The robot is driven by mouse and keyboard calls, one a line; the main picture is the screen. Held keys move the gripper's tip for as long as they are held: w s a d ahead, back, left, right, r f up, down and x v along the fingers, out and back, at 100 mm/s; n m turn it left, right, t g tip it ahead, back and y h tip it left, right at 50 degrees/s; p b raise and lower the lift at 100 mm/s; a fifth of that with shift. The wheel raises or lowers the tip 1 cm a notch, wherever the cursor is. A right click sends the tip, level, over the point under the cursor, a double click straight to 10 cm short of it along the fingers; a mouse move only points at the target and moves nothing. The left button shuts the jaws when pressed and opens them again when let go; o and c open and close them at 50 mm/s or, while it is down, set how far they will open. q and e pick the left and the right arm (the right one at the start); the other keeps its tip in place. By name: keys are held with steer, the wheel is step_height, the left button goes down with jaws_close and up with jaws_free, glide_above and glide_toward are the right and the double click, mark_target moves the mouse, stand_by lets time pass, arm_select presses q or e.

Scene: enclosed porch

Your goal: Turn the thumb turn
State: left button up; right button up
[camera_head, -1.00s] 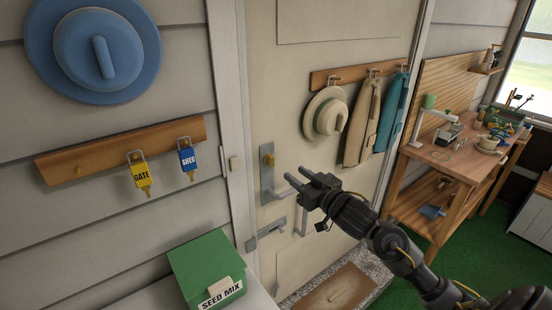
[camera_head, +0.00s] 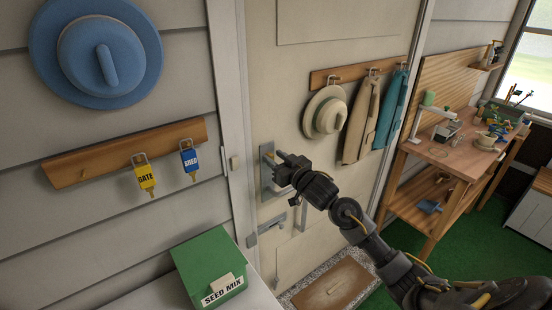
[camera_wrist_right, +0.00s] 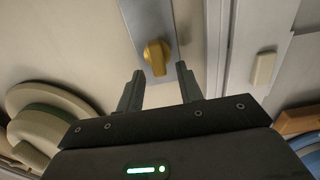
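The thumb turn is a brass-coloured knob on a grey metal plate (camera_head: 266,182) on the cream door. In the right wrist view the thumb turn (camera_wrist_right: 157,57) stands just beyond the fingertips, roughly in line with the gap between them. My right gripper (camera_head: 278,161) is at the plate in the head view and partly hides the knob. In the right wrist view the right gripper (camera_wrist_right: 160,75) has its two fingers apart with nothing between them. I cannot tell whether a finger touches the knob. My left gripper is not in view.
Below the plate are a lever handle and a grey latch (camera_head: 272,226). A hat (camera_head: 325,112) and coats hang on the door rack to the right. A green seed box (camera_head: 208,268) stands lower left. Tagged keys (camera_head: 145,178) hang on the wall rack. A workbench (camera_head: 450,150) is at right.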

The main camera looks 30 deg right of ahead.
steer(key=shift+c, duration=0.3)
jaws_close()
steer(key=shift+n, duration=0.3)
steer(key=n, duration=0.1)
steer(key=n+b, duration=0.1)
steer(key=shift+a+f+n, duration=0.1)
steer(key=shift+a+n, duration=0.15)
steer(key=shift+n, duration=0.15)
steer(key=shift+s+a+f+n+b, duration=0.1)
steer(key=shift+a+f+n+b, duration=0.15)
steer(key=shift+n+b, duration=1.7)
steer(key=shift+w+a+f+n+b, duration=0.25)
steer(key=shift+n+b, duration=0.7)
steer(key=shift+n, duration=1.9)
steer(key=shift+s+a+f+n+b, duration=0.1)
steer(key=shift+s+f+n+b, duration=0.2)
steer(key=shift+n+b, duration=1.65)
steer(key=shift+n+p, duration=0.4)
steer(key=shift+n, duration=0.25)
